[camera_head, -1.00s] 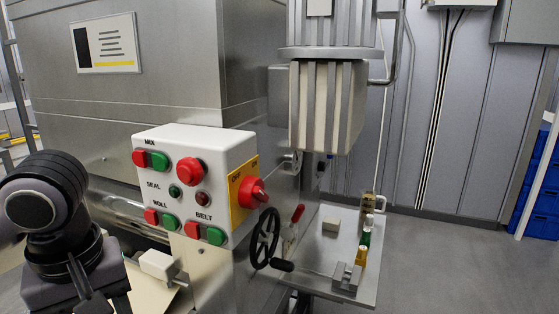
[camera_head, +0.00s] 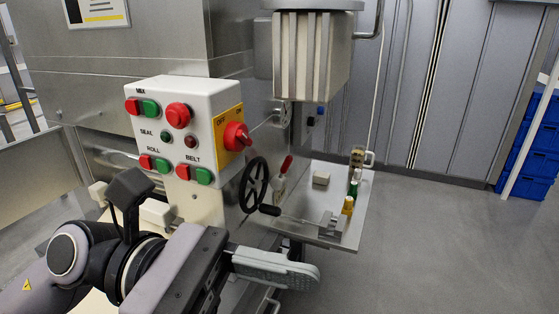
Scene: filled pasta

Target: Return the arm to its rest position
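My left arm comes in from the lower left and crosses in front of the machine. Its gripper (camera_head: 285,269) points to the right, with a grey ribbed finger pad in front of the machine's lower side. It appears below the side shelf and the black handwheel in the picture. Only one finger shows clearly, so its opening cannot be told. I see no object in it. My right arm and gripper are not in view.
A white control box (camera_head: 190,125) with red and green buttons and a red rotary switch (camera_head: 237,136) stands above my arm. A black handwheel (camera_head: 254,185) juts out beside it. A metal shelf (camera_head: 300,205) holds small items. Open floor (camera_head: 430,240) lies right; blue crates (camera_head: 530,150) stand far right.

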